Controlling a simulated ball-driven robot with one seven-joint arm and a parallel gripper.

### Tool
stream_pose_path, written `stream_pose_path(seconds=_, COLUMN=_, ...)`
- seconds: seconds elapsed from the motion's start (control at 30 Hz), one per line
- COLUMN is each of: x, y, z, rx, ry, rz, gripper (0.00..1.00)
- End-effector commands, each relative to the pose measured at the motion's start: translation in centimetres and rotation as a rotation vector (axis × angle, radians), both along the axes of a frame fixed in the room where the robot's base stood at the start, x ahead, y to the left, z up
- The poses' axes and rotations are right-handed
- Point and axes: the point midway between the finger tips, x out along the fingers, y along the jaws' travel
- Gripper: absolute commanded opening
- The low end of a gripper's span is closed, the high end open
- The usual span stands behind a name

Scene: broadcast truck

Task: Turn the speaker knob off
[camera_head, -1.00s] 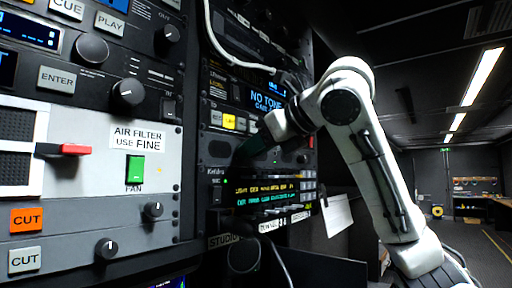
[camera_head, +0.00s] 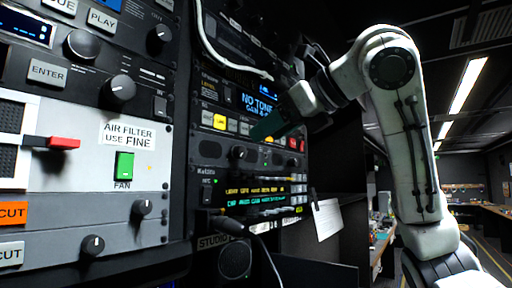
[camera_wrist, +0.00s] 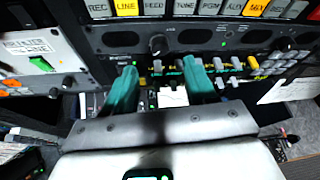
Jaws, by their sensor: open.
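A black knob (camera_head: 238,153) sits on a dark rack panel with oval grilles, below a row of buttons. It shows at the top of the wrist view (camera_wrist: 158,44), with a second knob (camera_wrist: 285,43) further right on the same panel. No label marking the speaker knob is readable. My gripper (camera_wrist: 162,88) is open and empty, its two teal fingers apart. In the wrist view the first knob lies beyond and between the fingertips, not touching them. In the head view my gripper (camera_head: 268,127) is in front of the button row, up and right of that knob.
A unit with lit text rows (camera_head: 258,190) and small levers is below the panel. A round speaker (camera_head: 235,258) and a loose cable (camera_head: 265,255) are lower down. A grey panel with a green FAN switch (camera_head: 124,165) is at left. Open aisle lies at right.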

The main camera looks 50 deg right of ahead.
Motion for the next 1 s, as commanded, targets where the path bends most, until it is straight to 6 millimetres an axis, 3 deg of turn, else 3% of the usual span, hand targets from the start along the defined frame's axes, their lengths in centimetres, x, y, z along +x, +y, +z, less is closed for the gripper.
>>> stream_pose_path(seconds=0.1, x=-1.6, y=0.1, z=0.6, rx=-0.002, ry=0.0, rz=-0.001, gripper=0.56)
stream_pose_path(seconds=0.3, x=-2.8, y=0.2, z=1.1, rx=-0.001, ry=0.001, rz=-0.001, gripper=0.56)
stream_pose_path(seconds=1.0, x=-2.9, y=0.2, z=1.1, rx=-0.001, ry=0.001, rz=0.0, gripper=0.56)
